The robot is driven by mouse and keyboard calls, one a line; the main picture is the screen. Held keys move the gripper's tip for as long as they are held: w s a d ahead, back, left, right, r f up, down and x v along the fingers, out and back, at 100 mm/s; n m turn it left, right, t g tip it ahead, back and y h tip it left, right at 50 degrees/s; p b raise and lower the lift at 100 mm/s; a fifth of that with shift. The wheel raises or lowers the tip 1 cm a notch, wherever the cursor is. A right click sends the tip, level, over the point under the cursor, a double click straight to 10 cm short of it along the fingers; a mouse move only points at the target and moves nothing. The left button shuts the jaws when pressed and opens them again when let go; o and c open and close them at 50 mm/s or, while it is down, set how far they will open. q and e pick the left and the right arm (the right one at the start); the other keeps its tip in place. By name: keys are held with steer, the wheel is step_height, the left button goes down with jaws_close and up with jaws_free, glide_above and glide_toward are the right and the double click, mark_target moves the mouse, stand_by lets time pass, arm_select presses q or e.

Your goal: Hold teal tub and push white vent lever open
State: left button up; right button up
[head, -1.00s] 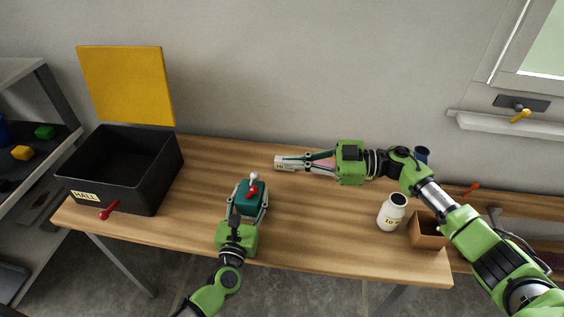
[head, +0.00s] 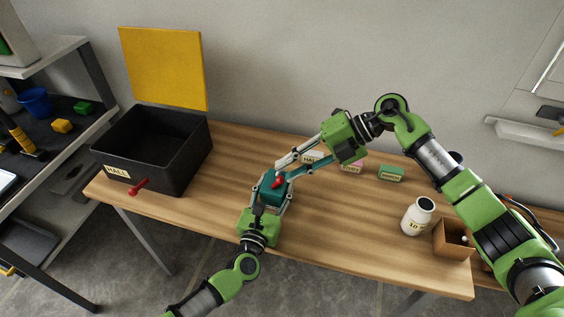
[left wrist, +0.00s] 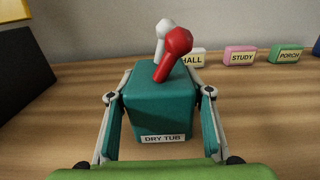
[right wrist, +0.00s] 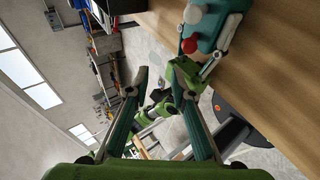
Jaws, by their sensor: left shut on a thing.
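The teal tub (head: 271,191) stands on the wooden table, labelled DRY TUB in the left wrist view (left wrist: 160,112). My left gripper (head: 274,184) is shut on it, one finger on each side. On its top are a red lever (left wrist: 173,52) and, behind it, a white lever (left wrist: 162,32). Both also show in the right wrist view, the white one (right wrist: 193,14) above the red one (right wrist: 189,45). My right gripper (head: 285,172) is open and empty, fingertips close to the levers from the back right. In the head view its finger partly hides the white lever; contact is unclear.
HALL (left wrist: 192,59), STUDY (head: 352,167) and PORCH (head: 390,174) blocks stand behind the tub. A white jar (head: 417,217) and a cardboard box (head: 452,240) are at the right. A black HALL bin (head: 137,172) is at the left. The table's front middle is clear.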

steer(key=w+d+r+n+t+h, duration=0.25)
steer(key=w+r+n+h, duration=0.35)
steer(key=n, duration=0.7)
steer(key=shift+t+h, duration=0.25)
steer(key=shift+h, duration=0.25)
steer(key=x, duration=0.4)
steer(key=s+x, duration=0.1)
steer(key=x, duration=0.4)
steer(key=s+x, duration=0.1)
steer(key=x, duration=0.4)
steer(key=shift+f, duration=0.2)
steer(key=shift+w, duration=0.1)
jaws_close()
